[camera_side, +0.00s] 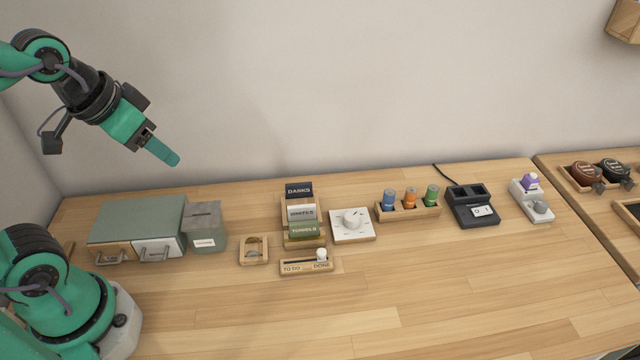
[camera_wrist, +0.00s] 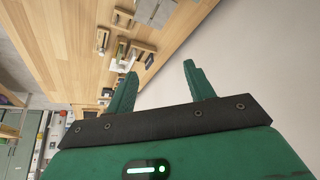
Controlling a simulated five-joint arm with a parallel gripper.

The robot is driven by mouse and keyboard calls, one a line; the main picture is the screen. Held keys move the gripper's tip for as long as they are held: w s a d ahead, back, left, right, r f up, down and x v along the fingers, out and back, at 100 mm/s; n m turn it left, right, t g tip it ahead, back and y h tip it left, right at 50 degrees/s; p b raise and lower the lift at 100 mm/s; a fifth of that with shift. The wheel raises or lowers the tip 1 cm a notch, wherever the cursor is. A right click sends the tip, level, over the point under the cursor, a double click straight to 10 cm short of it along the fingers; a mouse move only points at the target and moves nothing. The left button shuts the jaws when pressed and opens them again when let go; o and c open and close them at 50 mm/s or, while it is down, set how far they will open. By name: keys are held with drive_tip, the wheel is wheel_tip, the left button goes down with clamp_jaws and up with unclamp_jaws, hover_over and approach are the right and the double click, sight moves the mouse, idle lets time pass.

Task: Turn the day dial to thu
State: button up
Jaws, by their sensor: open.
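The day dial (camera_side: 352,219) is a round white knob on a square white plate (camera_side: 367,233) with small marks around it, lying on the table near its middle. The lettering around the knob is too small to read, so I cannot tell which day it points to. My gripper (camera_side: 168,158) is raised in the air at the upper left, well away from the dial and above the grey-green drawer box. In the wrist view my gripper (camera_wrist: 160,85) shows two green fingers spread apart with nothing between them.
Left of the dial stands a card rack (camera_side: 304,241) with label cards, and in front a TO DO/DONE slider (camera_side: 306,267). Right are a wooden holder of colored bottles (camera_side: 409,212) and a black device (camera_side: 473,206). A drawer box (camera_side: 136,222) stands left. The front table is clear.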

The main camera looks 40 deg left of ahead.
drive_tip(key=w+d+r+m+g, duration=0.15)
drive_tip(key=w+d+m, duration=0.25)
drive_tip(key=w+m, duration=0.45)
drive_tip(key=m+g, duration=0.4)
drive_tip(key=m, duration=1.3)
hover_over(352, 216)
wheel_tip(352, 216, down, 17)
drive_tip(key=shift+r, duration=0.15)
drive_tip(key=shift+f, duration=3.9)
